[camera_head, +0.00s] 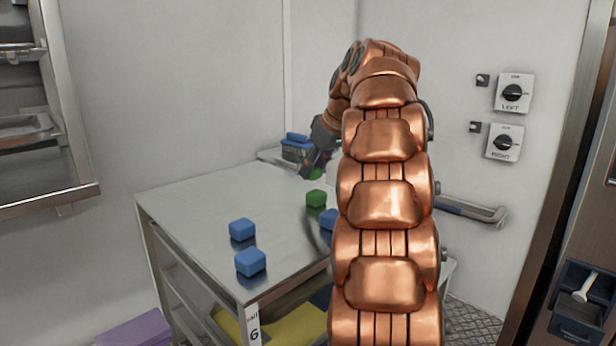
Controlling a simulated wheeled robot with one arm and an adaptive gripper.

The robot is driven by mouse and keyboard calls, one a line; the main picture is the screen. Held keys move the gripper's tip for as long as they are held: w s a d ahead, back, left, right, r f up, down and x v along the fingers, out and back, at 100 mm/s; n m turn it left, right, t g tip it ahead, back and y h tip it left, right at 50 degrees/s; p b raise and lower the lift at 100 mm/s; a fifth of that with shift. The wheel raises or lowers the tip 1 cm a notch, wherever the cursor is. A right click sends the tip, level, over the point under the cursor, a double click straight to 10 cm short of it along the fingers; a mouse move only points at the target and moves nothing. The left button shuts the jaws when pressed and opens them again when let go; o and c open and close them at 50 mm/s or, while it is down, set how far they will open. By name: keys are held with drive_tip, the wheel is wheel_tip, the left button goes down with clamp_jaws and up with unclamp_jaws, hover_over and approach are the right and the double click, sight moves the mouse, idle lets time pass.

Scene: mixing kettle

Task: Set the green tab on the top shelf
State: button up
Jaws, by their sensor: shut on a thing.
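My gripper (316,160) is over the far part of the metal cart's top shelf (195,205), pointing down. It is shut on a green tab (316,173), which shows only in part behind the fingers. I cannot tell whether this tab touches the shelf. Another green block (316,198) sits on the shelf just nearer to the camera. My copper-coloured arm hides the right part of the cart.
Blue blocks (242,229) (250,262) stand near the cart's front, and another (328,219) is partly behind my arm. A blue container (296,147) stands at the back. The shelf's left side is clear. A metal rack (62,200) is at left.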

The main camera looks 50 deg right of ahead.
drive_tip(key=shift+w+a, duration=0.3)
drive_tip(key=shift+w, duration=0.1)
drive_tip(key=shift+w+a+f+p, duration=0.1)
drive_tip(key=shift+w+f+p, duration=0.1)
drive_tip(key=shift+p, duration=0.1)
drive_tip(key=shift+s+f+p, duration=0.1)
drive_tip(key=shift+f+p, duration=0.6)
drive_tip(key=shift+f, duration=0.95)
drive_tip(key=shift+f, duration=0.2)
drive_tip(key=o, duration=1.1)
